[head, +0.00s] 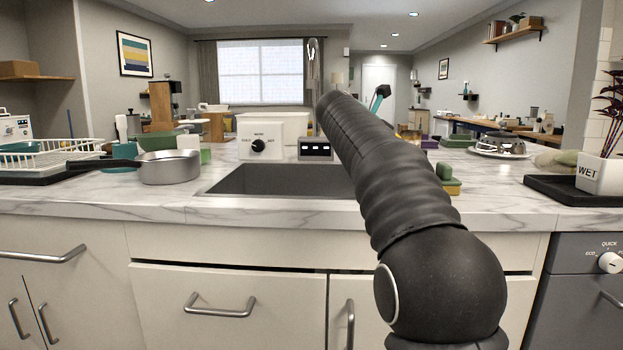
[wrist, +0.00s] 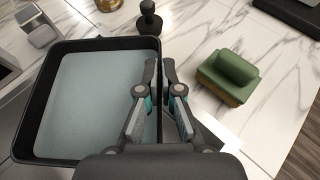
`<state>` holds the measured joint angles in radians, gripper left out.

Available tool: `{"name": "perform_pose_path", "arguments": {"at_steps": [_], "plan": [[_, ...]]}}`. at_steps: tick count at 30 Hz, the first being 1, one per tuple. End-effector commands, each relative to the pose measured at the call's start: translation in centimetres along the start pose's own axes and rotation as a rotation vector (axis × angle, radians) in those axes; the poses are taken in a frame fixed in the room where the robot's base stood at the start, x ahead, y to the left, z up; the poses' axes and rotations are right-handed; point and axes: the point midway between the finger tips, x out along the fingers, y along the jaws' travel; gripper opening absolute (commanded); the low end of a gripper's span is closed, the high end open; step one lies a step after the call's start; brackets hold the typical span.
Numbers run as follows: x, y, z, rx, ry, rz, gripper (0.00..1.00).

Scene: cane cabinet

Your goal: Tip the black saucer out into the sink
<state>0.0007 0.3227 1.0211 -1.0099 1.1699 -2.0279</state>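The black saucer (wrist: 101,44) fills the left of the wrist view. It is a square tray with dark raised walls. A pale blue-grey surface inside looks like water, and the tray looks about level. My gripper (wrist: 160,68) has its fingers close together on either side of the saucer's right wall, pinching it. The sink (head: 278,180) is a grey basin set in the marble counter in the head view. My arm crosses its right part there and hides the saucer and gripper.
A green sponge-like block (wrist: 232,72) lies right of the saucer. A dark upright knob (wrist: 148,18) stands beyond it. In the head view, a white dial box (head: 262,137) and dark button panel (head: 315,149) are behind the sink, and a saucepan (head: 170,167) is left.

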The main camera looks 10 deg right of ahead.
Motion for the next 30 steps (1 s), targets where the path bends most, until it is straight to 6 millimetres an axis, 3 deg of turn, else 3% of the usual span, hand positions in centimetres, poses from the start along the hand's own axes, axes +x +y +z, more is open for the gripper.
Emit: {"name": "perform_pose_path", "arguments": {"at_steps": [6, 18, 24, 30], "plan": [[-3.4, 6.3, -2.6, -0.030, -0.001, 0.077, 0.00], [-11.0, 16.1, -8.2, -0.082, -0.003, 0.206, 0.00], [-14.8, 19.6, -10.8, -0.104, -0.003, 0.260, 0.00], [-17.4, 21.8, -12.7, -0.117, -0.005, 0.296, 0.00]]}}
